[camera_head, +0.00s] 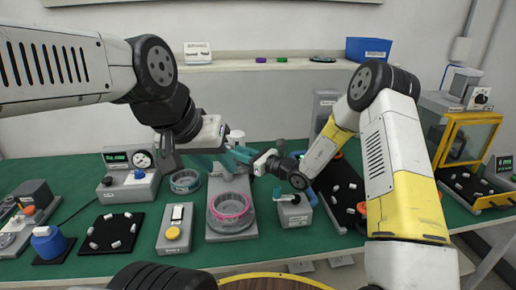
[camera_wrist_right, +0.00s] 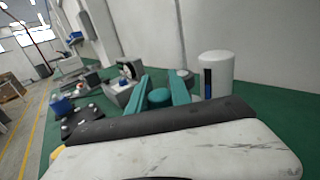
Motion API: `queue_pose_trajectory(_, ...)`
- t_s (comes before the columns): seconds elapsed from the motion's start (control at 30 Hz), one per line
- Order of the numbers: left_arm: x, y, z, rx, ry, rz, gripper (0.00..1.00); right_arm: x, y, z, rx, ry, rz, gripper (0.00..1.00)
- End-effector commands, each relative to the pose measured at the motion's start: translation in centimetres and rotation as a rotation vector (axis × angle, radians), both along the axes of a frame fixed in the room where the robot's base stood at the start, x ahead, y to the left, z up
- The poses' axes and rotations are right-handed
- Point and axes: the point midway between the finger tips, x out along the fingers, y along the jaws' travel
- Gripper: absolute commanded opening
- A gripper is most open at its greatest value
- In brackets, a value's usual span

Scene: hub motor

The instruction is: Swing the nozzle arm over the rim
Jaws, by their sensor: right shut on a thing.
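A grey stand with a round clear part and a pink rim (camera_head: 231,205) sits at the middle of the green table. A white cylinder (camera_head: 236,135) stands behind it and shows large in the right wrist view (camera_wrist_right: 215,76). My right gripper (camera_head: 238,157) reaches in from the right above the back of the stand. In the wrist view its teal fingers are shut on a round teal knob (camera_wrist_right: 158,98). My left gripper (camera_head: 208,162) hangs just left of it, and its finger gap is unclear. The nozzle arm is not clearly distinguishable; the grippers cover the area behind the rim.
A grey device with a yellow button (camera_head: 173,233) and a black parts mat (camera_head: 109,233) are further left. A grey box (camera_head: 295,211) stands right of the stand. A yellow-framed cabinet (camera_head: 470,150) is at the far right.

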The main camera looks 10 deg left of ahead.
Motion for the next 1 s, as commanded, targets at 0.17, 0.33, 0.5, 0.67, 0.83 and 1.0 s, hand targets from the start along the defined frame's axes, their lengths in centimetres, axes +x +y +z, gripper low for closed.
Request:
queue_pose_trajectory(0.17,0.0,0.0,0.0,0.0,0.0,0.0,0.36,-1.1,1.5,0.0,0.001,0.0,0.009,0.0)
queue_pose_trajectory(0.33,0.0,0.0,0.0,0.0,0.0,0.0,0.36,-1.8,2.7,0.0,0.0,0.0,0.009,0.0)
queue_pose_trajectory(0.5,0.0,0.0,0.0,0.0,0.0,0.0,0.36,-2.0,3.4,0.1,0.001,0.0,0.008,0.0)
queue_pose_trajectory(0.67,0.0,0.0,0.0,0.0,0.0,0.0,0.36,-1.9,3.4,0.1,0.001,-0.003,0.006,0.0)
queue_pose_trajectory(0.83,0.0,0.0,0.0,0.0,0.0,0.0,0.36,-1.8,3.3,0.1,0.001,-0.003,0.004,0.0)
queue_pose_trajectory(1.0,0.0,0.0,0.0,0.0,0.0,0.0,0.36,-1.8,3.3,0.1,0.002,-0.003,0.003,0.0)
